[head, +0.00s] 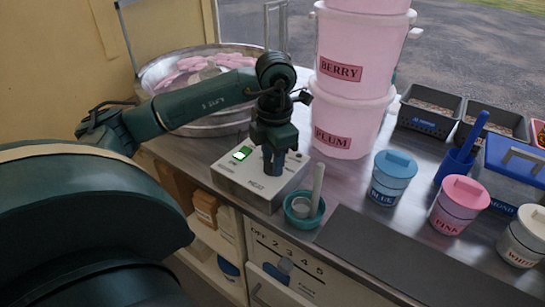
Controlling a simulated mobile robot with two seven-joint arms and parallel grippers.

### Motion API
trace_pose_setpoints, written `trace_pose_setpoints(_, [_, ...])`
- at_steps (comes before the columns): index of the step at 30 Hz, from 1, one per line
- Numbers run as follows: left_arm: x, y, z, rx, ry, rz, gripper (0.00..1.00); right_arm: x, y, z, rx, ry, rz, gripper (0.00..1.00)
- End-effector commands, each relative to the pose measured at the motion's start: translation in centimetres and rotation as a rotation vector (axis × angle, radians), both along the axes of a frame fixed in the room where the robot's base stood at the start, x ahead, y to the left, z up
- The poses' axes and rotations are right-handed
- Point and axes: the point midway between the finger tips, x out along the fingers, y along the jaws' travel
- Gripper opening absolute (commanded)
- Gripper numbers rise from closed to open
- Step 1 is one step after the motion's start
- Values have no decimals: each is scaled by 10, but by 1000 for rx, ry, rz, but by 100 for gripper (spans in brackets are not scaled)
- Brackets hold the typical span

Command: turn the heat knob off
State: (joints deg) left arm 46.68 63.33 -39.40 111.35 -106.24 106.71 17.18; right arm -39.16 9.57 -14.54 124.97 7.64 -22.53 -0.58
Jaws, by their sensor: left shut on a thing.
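A grey control box (235,180) stands on the counter in the head view, with a lit green display (242,153) and what looks like a HEAT label on its top. My left gripper (271,164) points down onto the top of this box, at its right half. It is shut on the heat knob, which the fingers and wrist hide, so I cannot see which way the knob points. My right gripper is not in view.
A metal bowl (150,78) with pink floss stands behind. A teal cup (292,218) with a stick is close in front of the box. Stacked pink tubs (338,142) stand to the right, then lidded blue (388,185) and pink (456,208) tubs. A dark mat (400,262) is clear.

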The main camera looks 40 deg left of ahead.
Motion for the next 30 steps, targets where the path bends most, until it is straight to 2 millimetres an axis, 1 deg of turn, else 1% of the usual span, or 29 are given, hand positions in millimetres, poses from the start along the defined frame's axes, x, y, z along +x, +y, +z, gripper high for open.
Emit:
trace_pose_setpoints(9, [1,1,2,1,-2,299,11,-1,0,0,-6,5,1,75])
trace_pose_setpoints(15, [1,1,2,1,-2,458,11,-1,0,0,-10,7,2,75])
trace_pose_setpoints(21, [1,1,2,1,-3,575,11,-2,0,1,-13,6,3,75])
trace_pose_setpoints(30, [2,1,1,1,-3,661,11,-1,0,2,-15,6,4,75])
